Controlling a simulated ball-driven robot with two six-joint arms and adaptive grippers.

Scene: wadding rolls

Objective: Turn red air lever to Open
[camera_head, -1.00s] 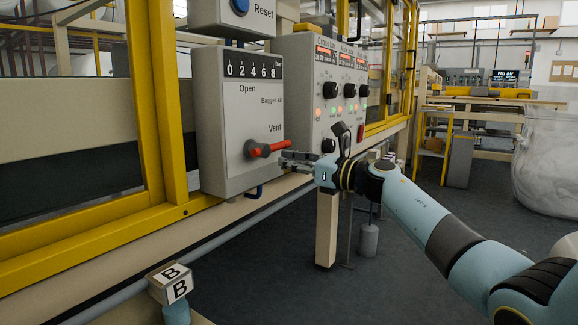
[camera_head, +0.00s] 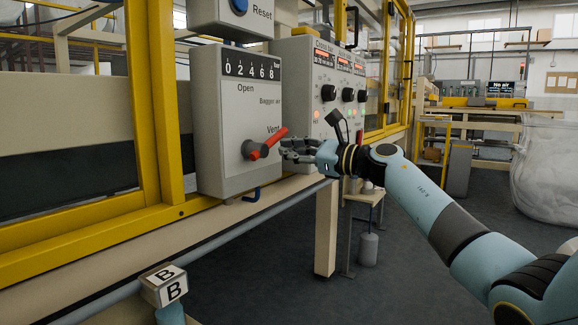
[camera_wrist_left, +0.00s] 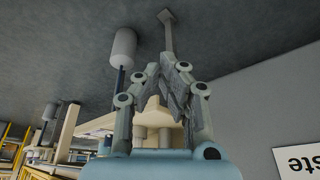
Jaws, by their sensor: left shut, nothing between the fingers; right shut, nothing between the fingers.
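The red air lever (camera_head: 271,141) sits on a grey hub on the front of the grey air box (camera_head: 223,168). In the head view it slants up and to the right, its tip near the word Vent; Open is printed higher up. My right gripper (camera_head: 286,149) is shut and empty, its fingertips close to the lever's right side; I cannot tell whether they touch it. My left gripper (camera_wrist_left: 177,80) shows in the left wrist view, shut with nothing between its fingers, away from the lever.
A control panel (camera_head: 309,80) with black knobs and lights stands right of the air box. A yellow frame post (camera_head: 155,100) rises on its left. A block marked B (camera_head: 165,287) is at the lower left. A grey pipe (camera_head: 225,232) runs below the box. Open floor lies at right.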

